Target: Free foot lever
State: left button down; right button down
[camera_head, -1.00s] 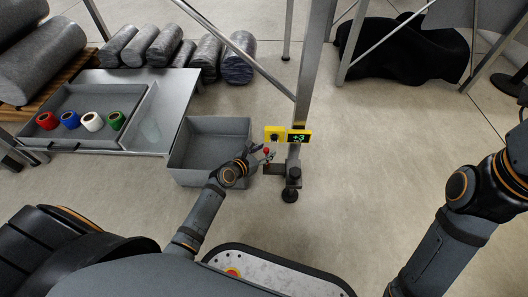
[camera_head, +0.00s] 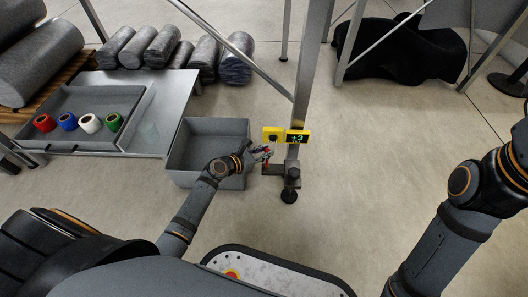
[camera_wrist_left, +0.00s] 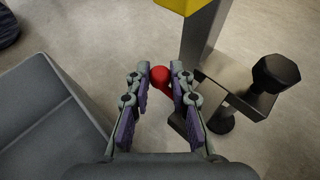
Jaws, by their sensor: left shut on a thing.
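The foot lever has a red knob (camera_wrist_left: 160,76), which shows between the fingers of my left gripper (camera_wrist_left: 160,92) in the left wrist view. The gripper is shut on the red knob, with a purple-padded finger on each side. In the head view my left gripper (camera_head: 262,154) is beside the foot of the metal post (camera_head: 295,150), and the red lever is mostly hidden by the fingers. The right arm comes in from the right in the head view, but its gripper is out of the frame.
A yellow box with a black knob (camera_head: 273,134) and a yellow display reading +3 (camera_head: 298,136) sit on the post above. A grey bin (camera_head: 183,150) stands just left of my gripper. A dark levelling foot (camera_head: 290,192) is at the post's base. Floor to the right is clear.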

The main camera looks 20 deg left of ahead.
pick_arm(q)
jog(key=c, duration=1.2)
grip_release()
jog(key=shift+o, duration=0.2)
jog(key=v, duration=1.2)
jog(key=shift+d, duration=0.1)
